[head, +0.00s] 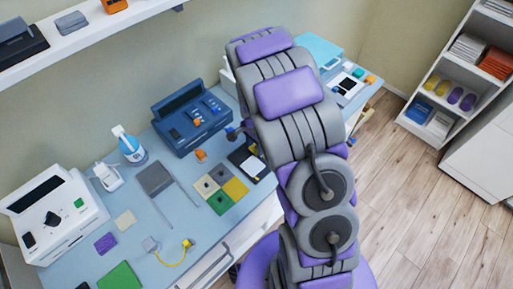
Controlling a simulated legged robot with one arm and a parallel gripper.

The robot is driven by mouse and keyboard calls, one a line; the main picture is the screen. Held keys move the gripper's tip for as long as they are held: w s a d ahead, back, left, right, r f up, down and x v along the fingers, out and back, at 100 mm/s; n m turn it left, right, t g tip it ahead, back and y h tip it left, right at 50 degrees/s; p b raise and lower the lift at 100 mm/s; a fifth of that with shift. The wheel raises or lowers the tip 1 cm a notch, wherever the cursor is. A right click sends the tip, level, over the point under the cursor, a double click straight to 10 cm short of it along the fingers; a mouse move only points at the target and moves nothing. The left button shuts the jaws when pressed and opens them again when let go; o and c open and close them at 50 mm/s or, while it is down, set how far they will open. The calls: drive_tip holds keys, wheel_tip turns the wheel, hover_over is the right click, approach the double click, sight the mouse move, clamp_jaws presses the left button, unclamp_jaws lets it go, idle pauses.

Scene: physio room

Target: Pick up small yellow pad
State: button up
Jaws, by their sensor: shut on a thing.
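A yellow square pad (236,189) lies flat on the light blue worktop. It sits with a green, a grey and a beige square in a tight block. My grey and purple arm rises through the middle of the picture and covers part of the worktop. My gripper cannot be made out; the arm hides its place, so what it holds cannot be seen.
A dark blue device (188,117), a spray bottle (129,146) and a white machine (53,214) stand on the worktop. A purple pad (105,243), a beige pad (125,220) and a green pad (119,276) lie at the front left. Wooden floor (420,190) is clear at right.

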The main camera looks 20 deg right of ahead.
sight(256, 147)
drive_tip(key=shift+c, duration=1.3)
drive_tip(key=shift+r, duration=0.5)
wheel_tip(256, 147, up, 3)
drive_tip(key=shift+s+f+p, duration=0.1)
drive_tip(key=shift+p, duration=0.55)
drive_tip(key=s, duration=0.4)
drive_tip(key=s+a+p, duration=0.1)
drive_tip(key=s, duration=0.3)
drive_tip(key=s+r, duration=0.1)
drive_tip(key=s, duration=0.4)
drive_tip(key=shift+s+a+p, duration=0.1)
drive_tip(key=shift+a+p, duration=0.25)
drive_tip(key=shift+a, duration=0.05)
drive_tip(key=shift+f+b, duration=0.2)
drive_tip(key=shift+b, duration=1.55)
drive_tip(key=shift+s+b, duration=0.15)
drive_tip(key=shift+b, duration=0.45)
